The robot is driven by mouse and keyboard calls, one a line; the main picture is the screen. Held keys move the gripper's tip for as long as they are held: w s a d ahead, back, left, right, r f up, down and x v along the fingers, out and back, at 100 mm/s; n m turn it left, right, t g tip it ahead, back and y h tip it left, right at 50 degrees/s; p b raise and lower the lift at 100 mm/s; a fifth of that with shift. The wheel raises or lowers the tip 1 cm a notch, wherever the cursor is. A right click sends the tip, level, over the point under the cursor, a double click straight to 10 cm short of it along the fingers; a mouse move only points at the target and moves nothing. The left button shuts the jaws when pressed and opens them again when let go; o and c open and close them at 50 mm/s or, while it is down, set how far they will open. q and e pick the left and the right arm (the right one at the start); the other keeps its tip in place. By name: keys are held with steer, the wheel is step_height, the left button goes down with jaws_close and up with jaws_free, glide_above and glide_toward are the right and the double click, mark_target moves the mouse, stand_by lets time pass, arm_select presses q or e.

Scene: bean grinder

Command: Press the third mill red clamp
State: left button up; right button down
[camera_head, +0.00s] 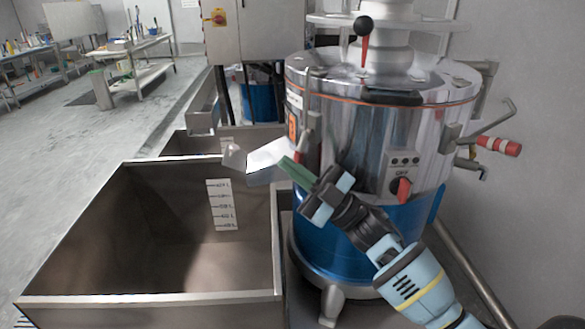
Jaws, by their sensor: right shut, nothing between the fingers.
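The mill (370,130) is a shiny steel drum with a blue lower part. A red-and-white handle (498,146) sticks out on its right side. A small upright metal clamp (308,128) with a bit of red stands on its left side, just above the chute; I cannot tell which of these the task calls the red clamp. My right gripper (288,166) is shut and empty, its green fingertips together in front of the drum, over the chute (265,158) and below the small clamp. I cannot tell whether it touches either. My left gripper is out of view.
A large empty steel bin (130,235) with a volume scale stands left of the mill. The mill front carries a red switch (403,188), and a black-knobbed red lever (364,42) rises on top. A grey wall (540,80) is close on the right.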

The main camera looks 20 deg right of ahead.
stand_by(0.3)
